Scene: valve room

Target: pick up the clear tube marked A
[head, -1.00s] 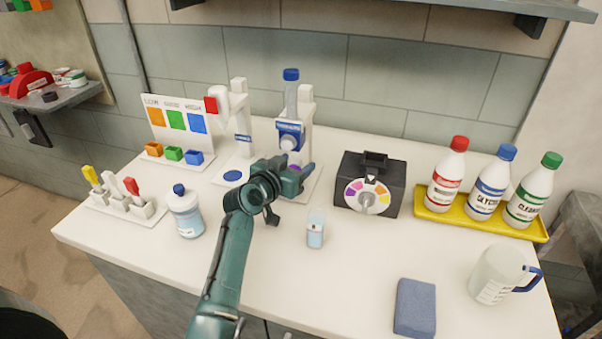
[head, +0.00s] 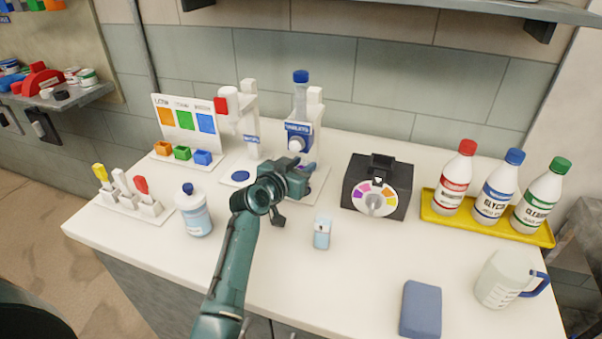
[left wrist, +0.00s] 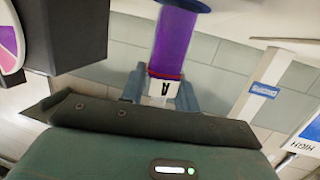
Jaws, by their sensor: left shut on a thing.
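The tube marked A (left wrist: 174,45) is in the left wrist view. It looks filled with purple, with a dark blue rim at the top edge of the picture and a red ring above a white label with a black "A" that reads upside down. My left gripper (left wrist: 162,88) is shut on it, one blue-grey finger on each side of the label. In the head view my left gripper (head: 298,180) is in front of the burette stand. Only a small purple bit of the tube shows there; the gripper hides the rest. My right gripper is not in view.
Behind the gripper are a white stand (head: 314,120) with a blue-capped burette (head: 300,95) and another white stand (head: 247,125). The front middle of the counter is clear.

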